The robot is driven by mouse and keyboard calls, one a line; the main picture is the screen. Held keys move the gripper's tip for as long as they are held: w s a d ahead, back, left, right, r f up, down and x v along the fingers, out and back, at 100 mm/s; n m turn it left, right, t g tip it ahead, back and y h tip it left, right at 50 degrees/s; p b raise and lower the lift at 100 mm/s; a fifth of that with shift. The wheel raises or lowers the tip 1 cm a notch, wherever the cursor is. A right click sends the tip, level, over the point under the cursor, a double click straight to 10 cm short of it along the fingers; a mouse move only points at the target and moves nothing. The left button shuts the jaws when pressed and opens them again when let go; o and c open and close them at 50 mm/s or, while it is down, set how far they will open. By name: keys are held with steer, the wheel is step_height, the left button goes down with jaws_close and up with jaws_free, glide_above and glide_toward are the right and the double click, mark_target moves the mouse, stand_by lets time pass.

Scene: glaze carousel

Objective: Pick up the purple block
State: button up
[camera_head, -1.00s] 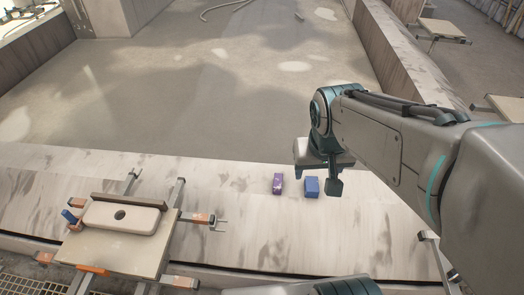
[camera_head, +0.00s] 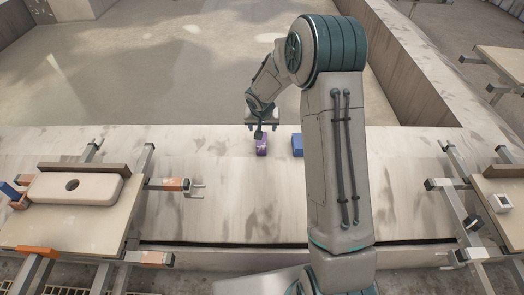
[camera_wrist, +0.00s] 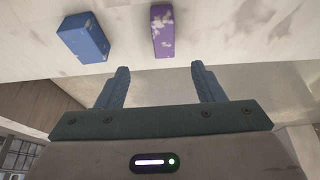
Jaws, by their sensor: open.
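The purple block (camera_head: 261,147) is small, with pale worn patches, and lies on the pale ledge (camera_head: 215,190). My gripper (camera_head: 260,132) is just above and behind it in the head view, partly covering its far end. In the wrist view the purple block (camera_wrist: 162,31) lies ahead of the open, empty fingers of my gripper (camera_wrist: 160,85), roughly in line with the gap between them. The block appears apart from both fingers there.
A blue block (camera_head: 297,145) lies right of the purple block; it also shows in the wrist view (camera_wrist: 83,38). A clamped board (camera_head: 75,235) with a pale holed piece (camera_head: 75,188) stands left. Another clamped board (camera_head: 503,215) stands right.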

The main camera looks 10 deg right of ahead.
mark_target(262, 141)
steer(key=b+x, duration=0.1)
steer(key=x, duration=0.4)
steer(key=b+x, duration=0.1)
steer(key=x, duration=0.4)
steer(key=shift+w+a+f, duration=0.1)
steer(key=shift+a+f, duration=0.15)
steer(key=shift+w+b+x, duration=0.15)
steer(key=shift+b+x, duration=0.25)
steer(key=shift+x, duration=0.95)
steer(key=shift+w+b+x, duration=0.15)
steer(key=shift+b+x, duration=0.2)
steer(key=shift+x, duration=0.95)
steer(key=shift+r, duration=0.1)
steer(key=shift+c, duration=0.3)
steer(key=c, duration=1)
